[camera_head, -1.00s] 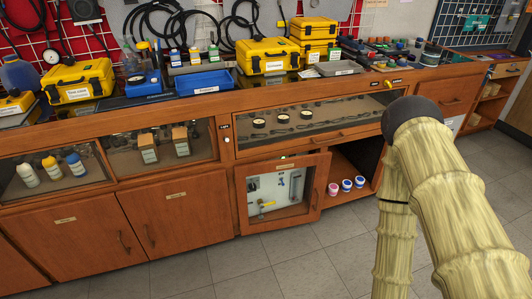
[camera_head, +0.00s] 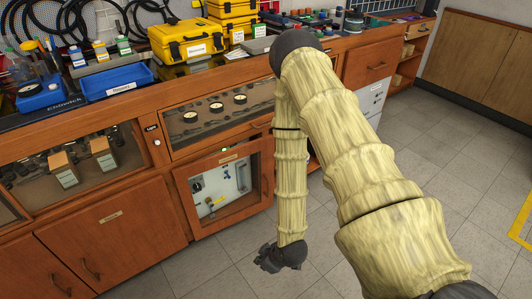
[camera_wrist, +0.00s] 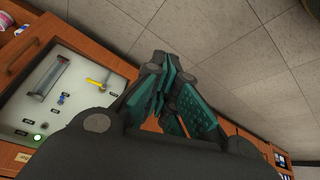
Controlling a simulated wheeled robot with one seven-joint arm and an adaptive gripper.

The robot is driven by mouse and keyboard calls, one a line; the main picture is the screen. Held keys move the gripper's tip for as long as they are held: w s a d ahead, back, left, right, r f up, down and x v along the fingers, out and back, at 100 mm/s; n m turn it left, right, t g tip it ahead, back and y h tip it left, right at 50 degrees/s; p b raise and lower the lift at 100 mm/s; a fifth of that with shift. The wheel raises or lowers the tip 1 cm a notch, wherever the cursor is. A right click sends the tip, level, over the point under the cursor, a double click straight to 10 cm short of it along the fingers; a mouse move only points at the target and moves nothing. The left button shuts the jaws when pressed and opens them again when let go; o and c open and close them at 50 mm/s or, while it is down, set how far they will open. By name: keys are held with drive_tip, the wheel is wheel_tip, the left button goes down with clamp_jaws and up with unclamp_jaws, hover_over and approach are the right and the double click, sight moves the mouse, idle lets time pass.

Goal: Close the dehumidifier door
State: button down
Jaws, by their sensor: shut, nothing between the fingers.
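The dehumidifier door (camera_head: 228,222) is a wood-framed, glazed door low in the bench front. A white panel with a gauge tube and a yellow lever shows behind its glass; how far it stands open is hard to tell. In the wrist view the white panel (camera_wrist: 50,113) and part of the wooden frame (camera_wrist: 20,62) lie to the left of my gripper (camera_wrist: 170,80). In the head view my gripper (camera_head: 266,261) hangs low in front of the bench, below and right of the door, apart from it. Its fingers are together and empty.
My arm covers the opening right of the door; a pink-lidded jar (camera_wrist: 5,20) shows there in the wrist view. A glazed drawer (camera_head: 215,117) is above the door and a wooden cupboard (camera_head: 115,240) is to its left. The tiled floor (camera_head: 400,160) at right is clear.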

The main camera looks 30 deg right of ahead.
drive_tip(key=w+d+r+n+t+b, duration=0.25)
drive_tip(key=w+d, duration=0.25)
drive_tip(key=w, duration=0.4)
drive_tip(key=n+t+h+b, duration=0.2)
drive_tip(key=n+t+b, duration=0.4)
drive_tip(key=n+t, duration=0.4)
approach(264, 144)
drive_tip(key=w+b, duration=0.1)
drive_tip(key=w, duration=0.1)
drive_tip(key=w+b, duration=0.4)
drive_tip(key=shift+w+d+f, duration=0.1)
drive_tip(key=shift+w+f, duration=0.15)
drive_tip(key=shift+f, duration=0.15)
drive_tip(key=shift+w+r, duration=0.1)
drive_tip(key=shift+w, duration=0.2)
